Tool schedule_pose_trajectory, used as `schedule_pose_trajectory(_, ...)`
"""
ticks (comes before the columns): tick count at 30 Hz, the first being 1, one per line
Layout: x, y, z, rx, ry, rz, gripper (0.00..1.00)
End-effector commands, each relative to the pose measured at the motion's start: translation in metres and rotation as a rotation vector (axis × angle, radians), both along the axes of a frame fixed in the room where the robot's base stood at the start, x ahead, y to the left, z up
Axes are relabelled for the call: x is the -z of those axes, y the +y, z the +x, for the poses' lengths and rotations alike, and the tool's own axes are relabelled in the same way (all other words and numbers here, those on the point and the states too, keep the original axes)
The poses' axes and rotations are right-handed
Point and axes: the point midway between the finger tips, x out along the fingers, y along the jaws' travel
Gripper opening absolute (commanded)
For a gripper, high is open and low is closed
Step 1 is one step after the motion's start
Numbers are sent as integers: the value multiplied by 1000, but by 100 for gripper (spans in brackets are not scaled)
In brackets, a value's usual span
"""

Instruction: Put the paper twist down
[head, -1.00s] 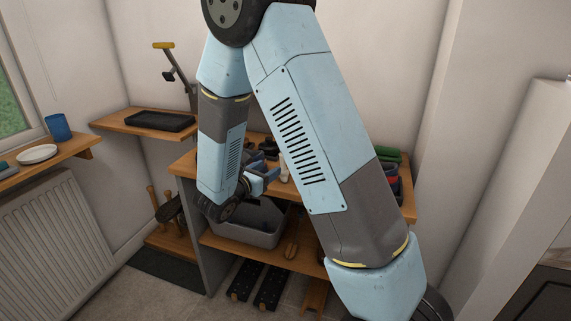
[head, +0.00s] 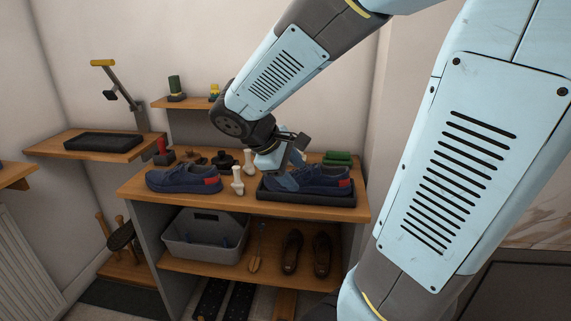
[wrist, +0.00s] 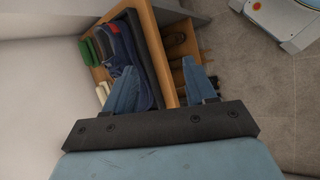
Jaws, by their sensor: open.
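Two pale, knobbly upright pieces stand on the bench top (head: 130,190), one near the front (head: 237,181) and one behind it (head: 249,161). They look like paper twists, but I cannot tell for sure. Pale ends also show at the left in the wrist view (wrist: 102,93). My gripper (head: 279,166) is over the black tray (head: 308,199) with the blue shoe (head: 325,178), to the right of the pale pieces. In the wrist view its jaws (wrist: 161,82) are apart, with nothing seen held between them.
Another blue shoe (head: 182,179) stands left on the bench top. Green rolls (head: 338,158) lie at the back right. A grey bin (head: 205,240), a brush-like tool (head: 257,250) and brown shoes (head: 292,252) are on the shelf below. A wall shelf (head: 180,103) is behind.

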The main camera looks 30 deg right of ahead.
Motion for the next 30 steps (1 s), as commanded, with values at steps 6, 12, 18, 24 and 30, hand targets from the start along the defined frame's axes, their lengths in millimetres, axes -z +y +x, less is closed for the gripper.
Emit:
schedule_pose_trajectory(6,-19,10,-36,193,-191,259,55)
schedule_pose_trajectory(12,-40,27,-60,350,-373,498,55)
schedule_pose_trajectory(18,-61,42,-76,462,-523,692,55)
schedule_pose_trajectory(24,-71,61,-82,509,-587,778,55)
schedule_pose_trajectory(30,-71,61,-82,513,-592,785,55)
